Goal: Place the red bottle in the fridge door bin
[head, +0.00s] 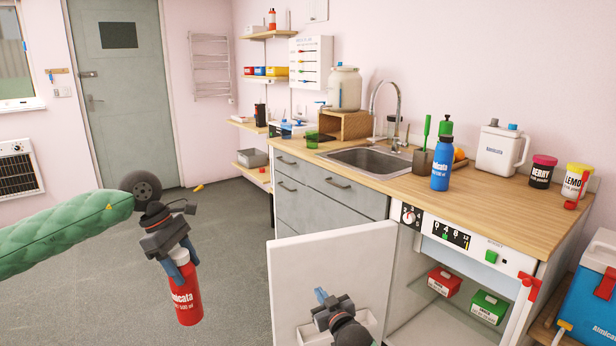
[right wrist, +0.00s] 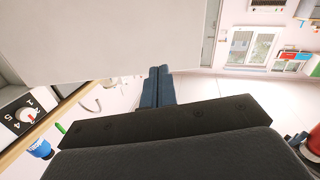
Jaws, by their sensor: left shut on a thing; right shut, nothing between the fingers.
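The red bottle (head: 185,297) hangs upright over the grey floor at the lower left of the head view. My left gripper (head: 179,263) is shut on its top, and its fingers hide the cap. The white fridge door (head: 293,262) stands open at the bottom centre. A white door bin (head: 309,334) shows low on its inner face, partly hidden by my right gripper (head: 321,296). My right gripper is shut and empty in front of the door. Its closed fingers also show in the right wrist view (right wrist: 158,86), beside a pale panel. The bottle is left of the door, apart from it.
The open fridge (head: 421,297) holds a red box (head: 444,282) and a green box (head: 488,307). Above it, the wooden counter (head: 385,187) carries a blue bottle (head: 441,165) and jars. A blue cooler (head: 590,300) stands at the right.

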